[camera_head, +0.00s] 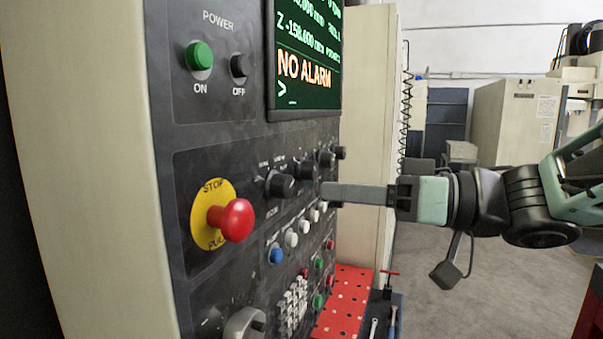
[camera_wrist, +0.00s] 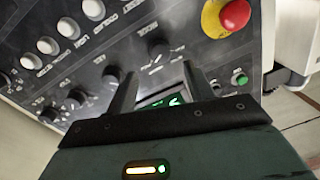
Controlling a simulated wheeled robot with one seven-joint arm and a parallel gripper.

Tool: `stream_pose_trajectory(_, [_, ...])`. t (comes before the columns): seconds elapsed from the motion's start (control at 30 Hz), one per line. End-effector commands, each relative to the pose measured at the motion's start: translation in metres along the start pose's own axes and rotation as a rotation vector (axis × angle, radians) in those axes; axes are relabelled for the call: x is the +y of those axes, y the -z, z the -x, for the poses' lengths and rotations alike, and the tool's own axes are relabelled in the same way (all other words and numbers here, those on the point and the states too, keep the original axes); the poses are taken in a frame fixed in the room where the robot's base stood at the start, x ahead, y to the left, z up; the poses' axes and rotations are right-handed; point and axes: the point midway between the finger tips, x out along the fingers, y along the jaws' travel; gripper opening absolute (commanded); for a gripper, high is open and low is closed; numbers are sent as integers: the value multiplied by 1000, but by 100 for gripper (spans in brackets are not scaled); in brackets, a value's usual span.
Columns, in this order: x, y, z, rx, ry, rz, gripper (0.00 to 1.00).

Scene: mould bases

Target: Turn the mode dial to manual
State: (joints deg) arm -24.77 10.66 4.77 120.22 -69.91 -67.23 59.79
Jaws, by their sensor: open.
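The mode dial (camera_head: 280,184) is a black round knob on the dark control panel, leftmost in a row of knobs and right of the red stop button. It also shows in the wrist view (camera_wrist: 158,49), beyond and roughly between my fingertips. My gripper (camera_head: 325,192) reaches in from the right in front of the panel, level with the knob row. In the wrist view my gripper (camera_wrist: 158,72) is open, with its two dark fingers apart and nothing held. I cannot read the dial's setting or tell whether a fingertip touches the panel.
The red stop button (camera_head: 236,220) on its yellow plate sticks out left of the dial. Another black knob (camera_head: 307,170) sits close on the dial's right. Below are white and blue buttons (camera_head: 276,255). The screen (camera_head: 305,60) above reads NO ALARM.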

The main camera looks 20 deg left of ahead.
Motion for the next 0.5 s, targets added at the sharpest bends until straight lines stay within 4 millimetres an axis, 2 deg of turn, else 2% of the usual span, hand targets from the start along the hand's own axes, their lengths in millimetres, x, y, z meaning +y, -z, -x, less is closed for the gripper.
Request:
stream_pose_trajectory(0.03, [-2, 2, -12, -2, 5, -4, 52])
stream_pose_trajectory(0.2, [-1, 2, -41, -2, 1, -2, 52])
stream_pose_trajectory(0.33, [0, 1, -55, -1, 1, -2, 52])
stream_pose_trajectory(0.5, [0, 0, -63, 0, 0, 1, 52])
